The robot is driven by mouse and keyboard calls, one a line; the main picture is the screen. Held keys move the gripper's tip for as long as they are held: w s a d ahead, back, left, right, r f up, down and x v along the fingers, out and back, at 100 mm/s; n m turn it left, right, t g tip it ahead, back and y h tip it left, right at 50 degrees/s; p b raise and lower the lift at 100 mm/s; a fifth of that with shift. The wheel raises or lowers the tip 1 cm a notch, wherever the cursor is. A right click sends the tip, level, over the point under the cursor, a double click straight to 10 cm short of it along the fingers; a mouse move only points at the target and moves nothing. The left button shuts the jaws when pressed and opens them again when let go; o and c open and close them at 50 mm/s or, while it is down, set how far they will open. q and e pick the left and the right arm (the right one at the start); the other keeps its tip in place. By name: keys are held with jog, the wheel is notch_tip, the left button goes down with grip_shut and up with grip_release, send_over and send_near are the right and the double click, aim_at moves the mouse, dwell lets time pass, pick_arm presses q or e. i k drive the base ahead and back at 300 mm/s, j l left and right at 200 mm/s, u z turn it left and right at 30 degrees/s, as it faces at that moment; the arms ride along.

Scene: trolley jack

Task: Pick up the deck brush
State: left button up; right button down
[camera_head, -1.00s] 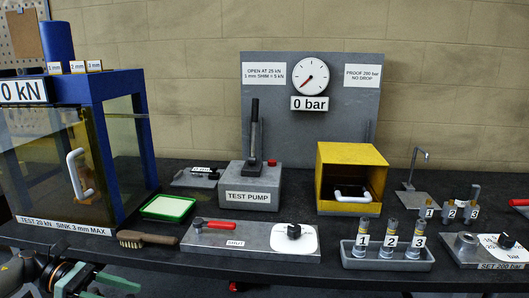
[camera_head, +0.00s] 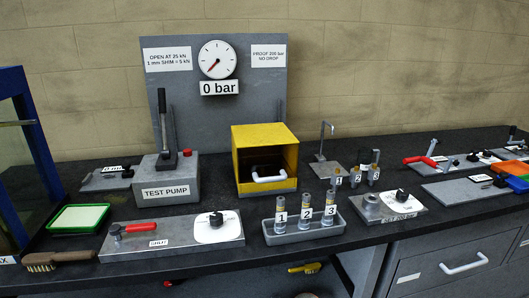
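A brush (camera_head: 58,260) with a brown wooden handle and pale bristles lies on the dark bench top at the lower left, near the front edge. Its bristle end points left and its handle points right. I cannot tell from its look whether it is the deck brush. A small yellow object (camera_head: 305,268) with dark parts shows below the bench top at the bottom middle; what it is is unclear. Neither of my grippers is in view.
A green tray (camera_head: 51,218) lies behind the brush. A grey plate with a red lever (camera_head: 170,246) lies right of it. A rack (camera_head: 304,233) of numbered cylinders stands mid-bench. A drawer (camera_head: 440,275) is under the bench at right.

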aim_at(41, 261)
jog(key=j+u, duration=0.1)
jog(key=u, duration=1.4)
